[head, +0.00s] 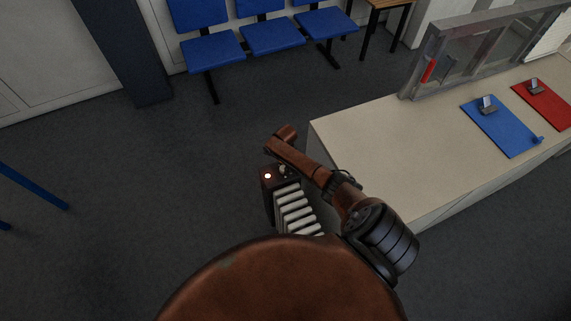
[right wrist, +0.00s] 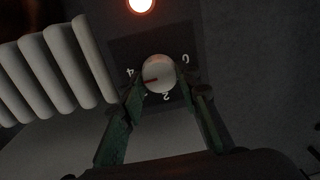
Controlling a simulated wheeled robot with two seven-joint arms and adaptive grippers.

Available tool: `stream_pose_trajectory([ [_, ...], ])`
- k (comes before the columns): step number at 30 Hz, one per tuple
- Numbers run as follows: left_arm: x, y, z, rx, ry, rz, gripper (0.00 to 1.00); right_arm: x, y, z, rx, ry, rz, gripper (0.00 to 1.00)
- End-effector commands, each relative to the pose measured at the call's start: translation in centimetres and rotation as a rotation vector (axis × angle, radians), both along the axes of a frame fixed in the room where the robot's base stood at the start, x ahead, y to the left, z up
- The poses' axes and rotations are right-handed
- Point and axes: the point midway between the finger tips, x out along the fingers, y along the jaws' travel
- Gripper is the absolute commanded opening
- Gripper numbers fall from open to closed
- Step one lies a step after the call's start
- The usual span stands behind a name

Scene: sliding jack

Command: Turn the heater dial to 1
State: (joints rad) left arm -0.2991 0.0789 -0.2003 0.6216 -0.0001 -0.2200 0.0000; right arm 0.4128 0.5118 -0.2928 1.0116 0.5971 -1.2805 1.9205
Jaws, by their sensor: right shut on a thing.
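The heater (head: 297,214) is a dark-ended radiator with pale ribs, standing on the floor beside the counter. Its ribs (right wrist: 62,66) also show in the right wrist view. The heater dial (right wrist: 157,72) is a round pale knob with a red pointer mark. The mark points left, toward the side between the 4 and the 2. The 4, 2 and 0 are readable; the 1 and 3 are not clearly seen. My right gripper (head: 283,172) is at the heater's end. In the wrist view its green fingers (right wrist: 160,80) are shut on the dial from both sides. My left gripper is not in view.
A lit orange lamp (right wrist: 141,4) sits on the heater panel near the dial. The pale counter (head: 375,145) stands close on the right, with a blue clipboard (head: 500,128) and a red one (head: 548,105). Blue chairs (head: 272,37) line the back wall. The floor at left is mostly clear.

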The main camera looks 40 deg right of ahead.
Motion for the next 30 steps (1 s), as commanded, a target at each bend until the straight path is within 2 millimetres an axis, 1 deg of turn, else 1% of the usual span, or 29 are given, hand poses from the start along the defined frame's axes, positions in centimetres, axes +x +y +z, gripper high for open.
stream_pose_trajectory([
  [1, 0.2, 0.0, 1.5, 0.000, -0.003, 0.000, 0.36, -0.1, 0.2, 0.6, 0.005, 0.003, 0.030, 0.06],
  [3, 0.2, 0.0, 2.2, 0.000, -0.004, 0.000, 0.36, 0.0, 0.2, 0.5, 0.005, 0.003, 0.084, 0.06],
  [7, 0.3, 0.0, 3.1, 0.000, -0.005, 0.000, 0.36, 0.0, 0.1, 0.3, 0.003, 0.002, 0.202, 0.06],
  [19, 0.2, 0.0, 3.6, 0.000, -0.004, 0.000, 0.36, 0.2, -0.1, 0.0, 0.003, 0.001, 0.584, 0.06],
  [30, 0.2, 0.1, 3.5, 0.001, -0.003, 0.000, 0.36, 0.3, -0.1, 0.0, 0.002, 0.001, 0.937, 0.06],
])
